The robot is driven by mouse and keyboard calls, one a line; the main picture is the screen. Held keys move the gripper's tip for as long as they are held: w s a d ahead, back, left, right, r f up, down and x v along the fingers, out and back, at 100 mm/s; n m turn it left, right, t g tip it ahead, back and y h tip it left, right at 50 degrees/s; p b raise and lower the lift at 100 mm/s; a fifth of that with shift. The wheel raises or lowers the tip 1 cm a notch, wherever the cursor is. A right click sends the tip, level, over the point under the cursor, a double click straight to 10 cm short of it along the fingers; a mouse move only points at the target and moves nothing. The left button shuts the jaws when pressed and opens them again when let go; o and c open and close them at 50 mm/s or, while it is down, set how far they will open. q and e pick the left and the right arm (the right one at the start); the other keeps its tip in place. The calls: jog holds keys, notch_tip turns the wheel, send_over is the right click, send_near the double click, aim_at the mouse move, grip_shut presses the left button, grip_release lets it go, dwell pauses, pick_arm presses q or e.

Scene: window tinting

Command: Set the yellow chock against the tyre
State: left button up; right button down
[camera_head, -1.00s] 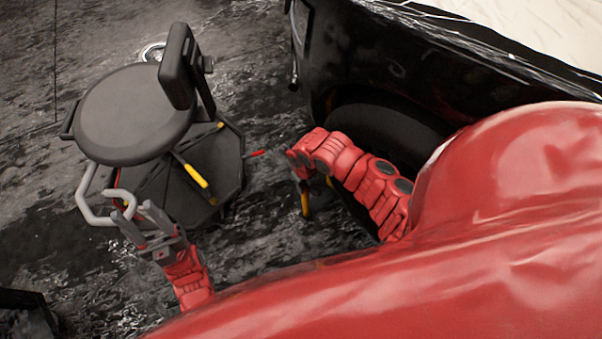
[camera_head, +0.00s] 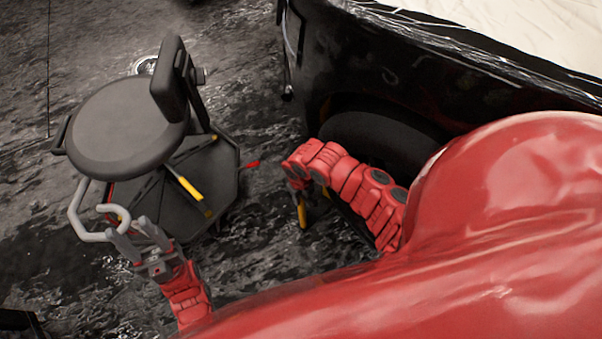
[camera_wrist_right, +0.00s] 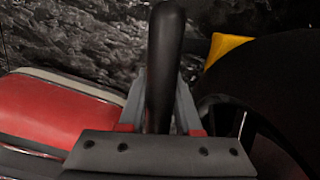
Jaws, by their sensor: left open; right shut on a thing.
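My right gripper (camera_head: 298,188) is beside the car's tyre (camera_head: 370,135) in the head view. In the right wrist view it is shut on a dark, round-ended handle (camera_wrist_right: 166,60). A yellow piece, apparently the chock (camera_head: 302,214), shows just below that gripper in the head view. Its yellow corner (camera_wrist_right: 228,48) also shows beside the tyre (camera_wrist_right: 285,80) in the wrist view; most of it is hidden. I cannot tell whether it touches the tyre or joins the handle.
A black wheeled stool (camera_head: 125,125) stands to the left, with a grey tube handle (camera_head: 75,212). A yellow-handled tool (camera_head: 184,186) lies on its lower tray. The dark car body (camera_head: 400,70) fills the upper right. Wet dark floor lies between stool and car.

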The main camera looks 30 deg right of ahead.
jog(key=shift+f, duration=0.1)
jog(key=c, duration=0.5)
grip_release()
notch_tip(320, 180, up, 18)
jog(key=p, duration=0.5)
jog(key=shift+f, duration=0.25)
